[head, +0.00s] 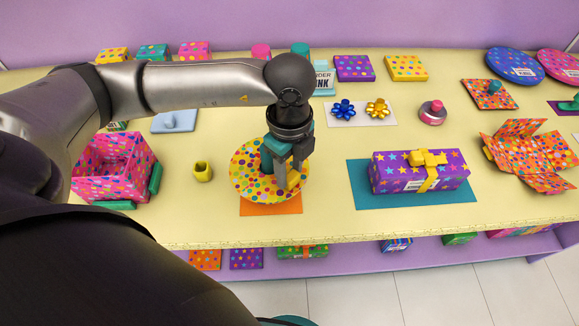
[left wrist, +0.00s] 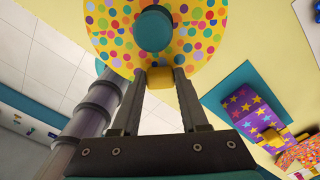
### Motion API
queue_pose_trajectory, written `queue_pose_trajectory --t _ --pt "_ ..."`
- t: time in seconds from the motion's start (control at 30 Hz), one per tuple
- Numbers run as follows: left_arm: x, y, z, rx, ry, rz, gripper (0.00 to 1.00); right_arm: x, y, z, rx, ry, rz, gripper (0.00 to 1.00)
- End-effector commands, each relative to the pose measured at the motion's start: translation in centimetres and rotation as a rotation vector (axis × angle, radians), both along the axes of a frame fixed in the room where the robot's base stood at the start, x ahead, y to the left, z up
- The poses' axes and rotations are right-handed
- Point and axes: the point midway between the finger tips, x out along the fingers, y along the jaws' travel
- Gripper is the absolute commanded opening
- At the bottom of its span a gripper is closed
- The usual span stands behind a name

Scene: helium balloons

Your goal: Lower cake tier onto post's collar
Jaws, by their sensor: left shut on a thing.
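The cake tier (head: 243,186) is a round yellow disc with coloured dots, above an orange square mat (head: 270,208). A teal post (head: 266,160) shows at the disc's middle, partly behind my gripper. My left gripper (head: 294,178) points down at the disc's right side and is shut on its yellow tab (left wrist: 162,90). In the left wrist view the tier (left wrist: 205,35) fills the top, with the round teal post top (left wrist: 153,31) at its centre. The collar is hidden under the disc, so I cannot tell whether the tier touches it. My right gripper is not in view.
A yellow cup (head: 203,172) and a pink dotted open box (head: 105,172) stand to the left. A purple star-patterned gift (head: 400,178) lies on a teal mat (head: 365,201) to the right. An orange unfolded box (head: 530,155) is farther right. The table's front edge is close below.

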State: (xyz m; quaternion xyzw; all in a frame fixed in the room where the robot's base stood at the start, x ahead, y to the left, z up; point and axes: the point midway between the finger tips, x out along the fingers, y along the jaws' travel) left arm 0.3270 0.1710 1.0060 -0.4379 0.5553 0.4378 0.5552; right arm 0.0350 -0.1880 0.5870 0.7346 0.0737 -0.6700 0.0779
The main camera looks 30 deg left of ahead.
Motion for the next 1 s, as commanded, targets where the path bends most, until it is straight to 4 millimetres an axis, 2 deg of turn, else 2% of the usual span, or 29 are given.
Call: queue_pose_trajectory --t 0.13,0.17,0.43,0.47,0.77,0.87,1.0 --pt "0.0 0.0 -0.4 0.000 0.000 0.000 0.00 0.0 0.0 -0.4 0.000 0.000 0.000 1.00" --pt "0.0 0.0 -0.3 0.000 0.000 0.000 0.46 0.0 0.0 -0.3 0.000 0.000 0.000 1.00" --pt "0.0 0.0 -0.3 0.000 0.000 0.000 0.76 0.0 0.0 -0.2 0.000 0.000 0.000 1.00" --pt "0.0 0.0 -0.3 0.000 0.000 0.000 0.79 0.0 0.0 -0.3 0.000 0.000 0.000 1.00" --pt "0.0 0.0 0.0 0.000 -0.001 0.000 0.79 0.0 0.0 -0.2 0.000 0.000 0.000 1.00" --pt "0.1 0.0 1.0 -0.002 -0.003 0.000 0.79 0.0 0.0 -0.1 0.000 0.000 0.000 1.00" --pt "0.1 0.0 3.7 -0.001 -0.006 -0.001 0.79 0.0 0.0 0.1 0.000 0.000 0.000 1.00"
